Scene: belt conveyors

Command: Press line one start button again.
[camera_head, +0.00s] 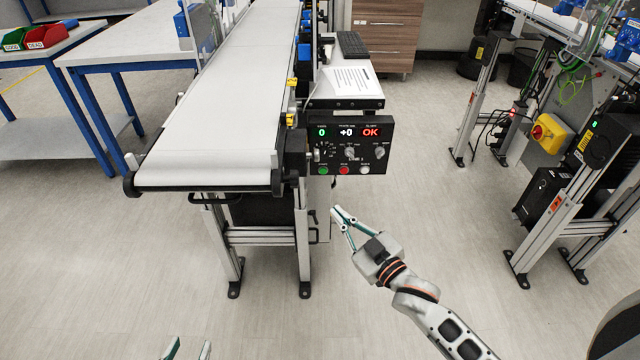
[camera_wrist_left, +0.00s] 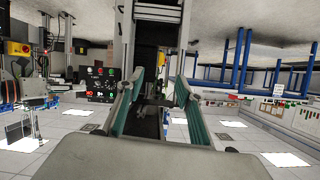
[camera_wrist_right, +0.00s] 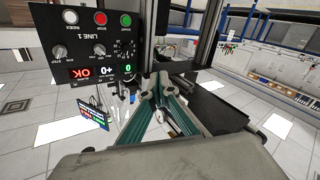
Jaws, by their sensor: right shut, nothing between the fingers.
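The black LINE 1 control panel (camera_head: 334,158) hangs at the right of the conveyor's near end. The green start button (camera_head: 323,170) is at its lower left, beside a red button (camera_head: 344,170) and a white one (camera_head: 365,170). In the right wrist view, upside down, the green button (camera_wrist_right: 125,20) is labelled START. My right gripper (camera_head: 341,212) is shut and empty, below the panel and apart from the button. My left gripper (camera_head: 189,348) shows only its fingertips at the bottom edge; the left wrist view shows its fingers (camera_wrist_left: 160,88) apart and empty.
The white conveyor belt (camera_head: 232,95) is empty. A shelf with a paper sheet (camera_head: 350,82) stands above the panel. A blue-legged table (camera_head: 140,40) is at left, and a machine frame with a yellow-and-red switch (camera_head: 547,132) at right. Floor around my right gripper is clear.

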